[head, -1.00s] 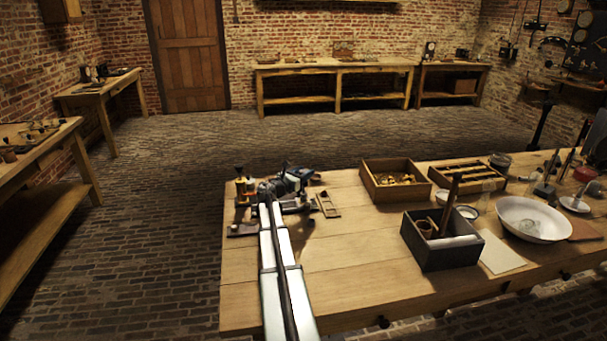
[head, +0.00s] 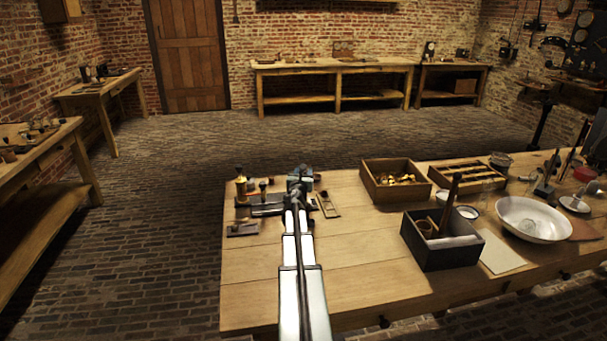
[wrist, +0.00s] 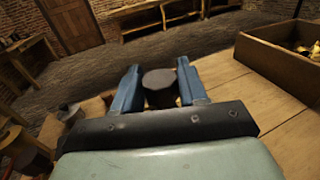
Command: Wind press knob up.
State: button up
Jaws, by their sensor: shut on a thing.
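The press knob (wrist: 159,80) is a dark, round-topped cylinder between the two blue fingers of my gripper (wrist: 159,70) in the wrist view. My gripper is shut on it, one finger on each side. In the head view my gripper (head: 300,178) is at the far left part of the bench, and it hides the knob there. The dark base of the apparatus (head: 262,209) shows to the left of my gripper. The lower part of the knob and the press beneath it are hidden.
Small brass-topped fittings (head: 241,186) stand left of my gripper. A small flat wooden frame (head: 327,204) lies close on its right. Farther right are an open wooden box (head: 380,193) and a dark box (head: 438,258). The front left of the bench (head: 250,285) is clear.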

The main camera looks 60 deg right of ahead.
dwell(0.4)
jog(key=o, duration=0.9)
jog(key=shift+o, duration=0.2)
jog(key=v, duration=1.3)
jog(key=shift+s+a, duration=0.2)
jog(key=shift+a, duration=0.15)
